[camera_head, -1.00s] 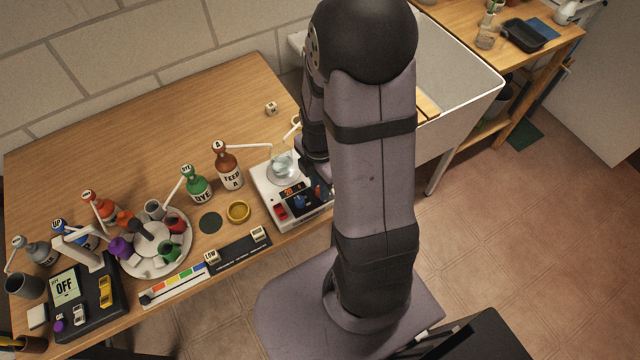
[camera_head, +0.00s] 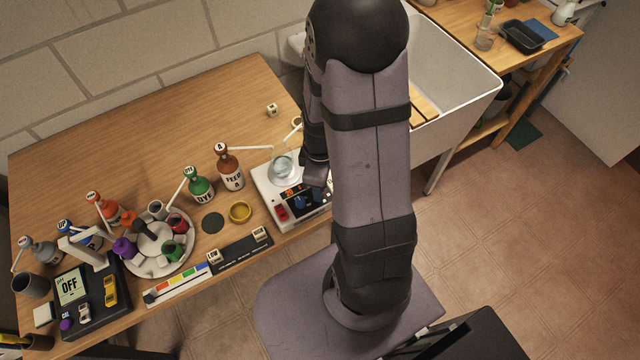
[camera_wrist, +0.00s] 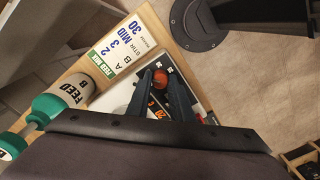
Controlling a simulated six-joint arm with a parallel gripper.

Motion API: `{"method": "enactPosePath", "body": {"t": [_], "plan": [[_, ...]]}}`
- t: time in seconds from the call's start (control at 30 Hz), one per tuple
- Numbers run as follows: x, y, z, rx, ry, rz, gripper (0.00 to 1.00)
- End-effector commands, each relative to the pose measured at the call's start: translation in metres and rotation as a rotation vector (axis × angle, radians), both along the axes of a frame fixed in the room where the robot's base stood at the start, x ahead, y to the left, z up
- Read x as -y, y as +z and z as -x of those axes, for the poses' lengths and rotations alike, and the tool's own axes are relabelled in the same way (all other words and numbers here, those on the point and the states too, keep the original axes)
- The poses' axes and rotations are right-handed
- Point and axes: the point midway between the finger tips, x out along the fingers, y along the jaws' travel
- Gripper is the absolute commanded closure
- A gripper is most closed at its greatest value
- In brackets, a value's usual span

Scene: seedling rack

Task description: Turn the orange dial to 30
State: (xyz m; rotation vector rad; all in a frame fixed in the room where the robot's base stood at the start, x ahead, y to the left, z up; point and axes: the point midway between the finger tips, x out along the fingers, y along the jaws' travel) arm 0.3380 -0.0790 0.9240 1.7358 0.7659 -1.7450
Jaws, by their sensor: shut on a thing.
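The orange dial (camera_wrist: 161,78) shows in the wrist view between the two dark fingers of my gripper (camera_wrist: 163,80), which is shut on it. The dial sits on a white device with a dark panel (camera_wrist: 141,97). A small orange-lit display beside the fingers seems to read 20, though it is partly covered. In the head view the white device (camera_head: 262,185) stands near the front right of the wooden table, with a glass vessel (camera_head: 283,167) on its top. My arm hides the device's right side, and I cannot make out the orange dial there.
A card (camera_wrist: 127,45) beside the device reads "FEED MIX", A 2, B 3, "STIR MID 30". Brown (camera_head: 230,170) and green (camera_head: 198,186) pump bottles stand left of the device. The table's back is mostly clear.

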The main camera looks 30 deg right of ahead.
Motion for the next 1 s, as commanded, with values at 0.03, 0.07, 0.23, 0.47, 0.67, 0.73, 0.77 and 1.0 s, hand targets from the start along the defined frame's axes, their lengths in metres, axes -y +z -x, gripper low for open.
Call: {"method": "enactPosePath", "body": {"t": [0.03,0.07,0.23,0.47,0.67,0.73,0.77,1.0], "plan": [[0.0003,0.0016,-0.0007,0.001,-0.044,0.000,1.00],[0.0003,0.0016,-0.0007,0.001,-0.072,0.001,1.00],[0.0006,0.0015,-0.0007,0.001,-0.234,0.000,1.00],[0.0009,0.0017,-0.0011,0.002,-0.451,0.001,1.00],[0.0011,0.0018,-0.0010,0.002,-0.640,0.001,1.00],[0.0012,0.0017,-0.0011,0.002,-0.707,0.001,1.00],[0.0012,0.0017,-0.0011,0.002,-0.735,0.001,1.00],[0.0015,0.0018,-0.0011,0.003,-0.945,0.001,1.00]]}}
